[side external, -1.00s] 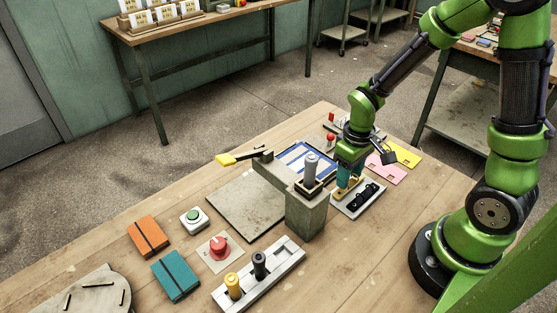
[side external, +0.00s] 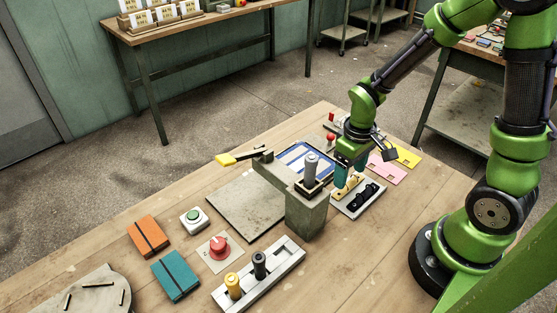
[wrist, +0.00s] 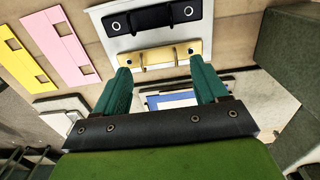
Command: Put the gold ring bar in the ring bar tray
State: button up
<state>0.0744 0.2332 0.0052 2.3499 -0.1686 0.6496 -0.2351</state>
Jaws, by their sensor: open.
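The ring bar tray (side external: 352,213) is a pale tray on the workbench, right of the grey post. A black ring bar (side external: 364,196) lies in it. The gold ring bar (side external: 347,187) is at the tray's side nearer the post. In the wrist view the gold ring bar (wrist: 165,56) lies parallel to the black ring bar (wrist: 150,18), over the white tray (wrist: 106,45). My gripper (wrist: 160,67) is open, with its teal fingers apart just short of the gold bar. Whether the bar is fully seated cannot be told.
The grey press post (side external: 306,215) stands close left of the gripper. Pink (side external: 386,170) and yellow (side external: 404,154) cards lie beyond the tray. A blue-striped panel (side external: 304,158) is behind the post. Bare bench lies in front of the tray.

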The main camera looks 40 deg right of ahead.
jog(key=s+a+r+m+t, duration=0.1)
jog(key=r+t, duration=0.1)
jog(key=r, duration=0.5)
jog(key=s+a+r+m+t+y, duration=0.1)
jog(key=s+a+r+t, duration=0.1)
jog(key=r, duration=0.5)
jog(key=s+a+r+m+t+y, duration=0.1)
jog(key=s+a+r+m+t, duration=0.1)
jog(key=r, duration=0.5)
jog(key=shift+a+t, duration=0.15)
jog(key=shift+t, duration=0.45)
